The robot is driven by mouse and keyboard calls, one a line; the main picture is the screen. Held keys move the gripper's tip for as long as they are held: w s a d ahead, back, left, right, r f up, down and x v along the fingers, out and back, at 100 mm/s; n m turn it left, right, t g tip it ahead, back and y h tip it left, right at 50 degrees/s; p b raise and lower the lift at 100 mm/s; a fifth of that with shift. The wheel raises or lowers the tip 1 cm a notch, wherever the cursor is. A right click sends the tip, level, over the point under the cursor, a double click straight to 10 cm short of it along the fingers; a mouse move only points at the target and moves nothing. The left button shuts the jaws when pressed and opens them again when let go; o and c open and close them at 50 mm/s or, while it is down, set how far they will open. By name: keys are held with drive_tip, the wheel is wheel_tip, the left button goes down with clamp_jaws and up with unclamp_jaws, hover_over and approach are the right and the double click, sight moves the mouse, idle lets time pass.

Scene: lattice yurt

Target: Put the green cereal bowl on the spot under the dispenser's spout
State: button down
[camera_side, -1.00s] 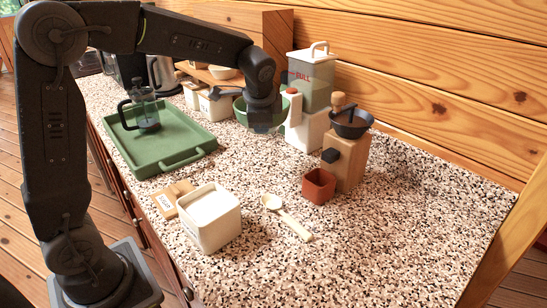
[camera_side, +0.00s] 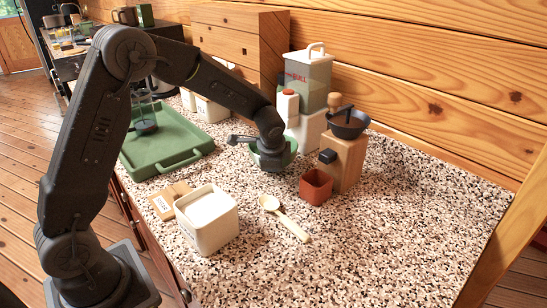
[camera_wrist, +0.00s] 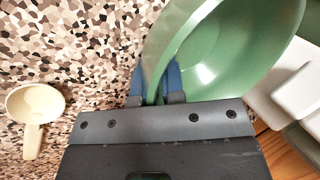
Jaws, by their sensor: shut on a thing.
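The green cereal bowl (camera_side: 289,155) is in front of and slightly left of the dispenser (camera_side: 307,80) in the side view. In the wrist view the bowl (camera_wrist: 235,45) fills the upper right. My gripper (camera_wrist: 155,82) is shut on the bowl's near rim, with a blue finger on each side of the wall. In the side view my gripper (camera_side: 270,148) covers much of the bowl. The bowl is low over the counter; I cannot tell whether it touches. The dispenser has a clear hopper on a white base. The spot under its spout is hidden from view.
A wooden grinder (camera_side: 345,160) and a red-brown cup (camera_side: 316,187) stand right of the bowl. A cream spoon (camera_side: 288,219) and a white sugar box (camera_side: 208,219) are in front. A green tray (camera_side: 165,150) lies left. The front right counter (camera_side: 400,225) is clear.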

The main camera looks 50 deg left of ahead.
drive_tip(key=w+a, duration=0.3)
drive_tip(key=shift+w+a+f, duration=0.2)
drive_tip(key=shift+a, duration=0.05)
drive_tip(key=shift+f, duration=0.35)
drive_tip(key=c, duration=1.2)
unclamp_jaws()
drive_tip(key=shift+f, duration=0.15)
